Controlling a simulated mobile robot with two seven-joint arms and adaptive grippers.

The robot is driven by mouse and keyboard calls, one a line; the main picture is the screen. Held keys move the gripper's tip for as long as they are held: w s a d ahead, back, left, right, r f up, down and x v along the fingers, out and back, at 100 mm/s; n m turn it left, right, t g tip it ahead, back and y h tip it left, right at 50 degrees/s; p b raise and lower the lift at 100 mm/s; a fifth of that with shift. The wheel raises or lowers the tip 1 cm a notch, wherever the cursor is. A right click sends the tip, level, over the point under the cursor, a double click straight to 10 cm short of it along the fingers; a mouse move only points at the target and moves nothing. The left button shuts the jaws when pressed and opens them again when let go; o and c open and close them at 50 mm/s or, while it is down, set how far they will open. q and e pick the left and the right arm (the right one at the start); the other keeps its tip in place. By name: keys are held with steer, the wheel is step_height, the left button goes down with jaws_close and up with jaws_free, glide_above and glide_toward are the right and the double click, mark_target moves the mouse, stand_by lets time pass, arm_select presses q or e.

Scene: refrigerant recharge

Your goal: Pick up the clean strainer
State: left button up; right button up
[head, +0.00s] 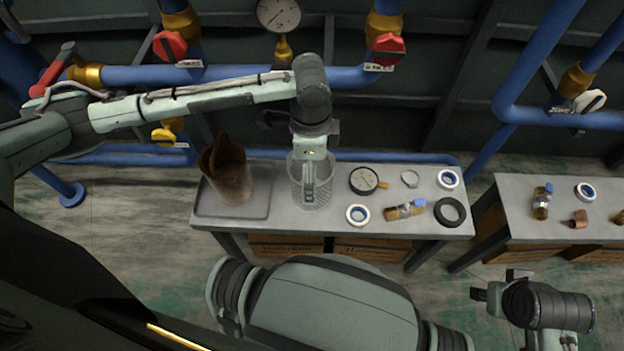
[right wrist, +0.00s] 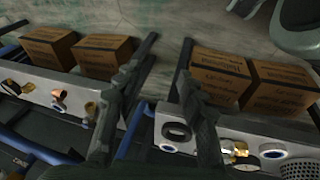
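The clean strainer (head: 322,194) is a grey perforated metal cylinder standing upright on the grey table, right of the tray. Part of its perforated side shows in the right wrist view (right wrist: 302,169). My left gripper (head: 309,182) points down at the strainer, overlapping its upper part; whether the fingers are shut on it I cannot tell. A brown, dirty-looking strainer (head: 228,176) stands in the shallow tray (head: 262,205) to the left. My right gripper is far from the strainer, at the lower right of the head view; its two fingers are apart and empty in the right wrist view (right wrist: 155,95).
A second table (head: 515,208) stands farther right. Blue pipes with valves run behind. Cardboard boxes (head: 285,246) sit underneath.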

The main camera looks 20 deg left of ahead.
arm_select(q)
step_height(320, 180, down, 2)
steer(key=shift+f, duration=0.25)
steer(key=c, duration=1.3)
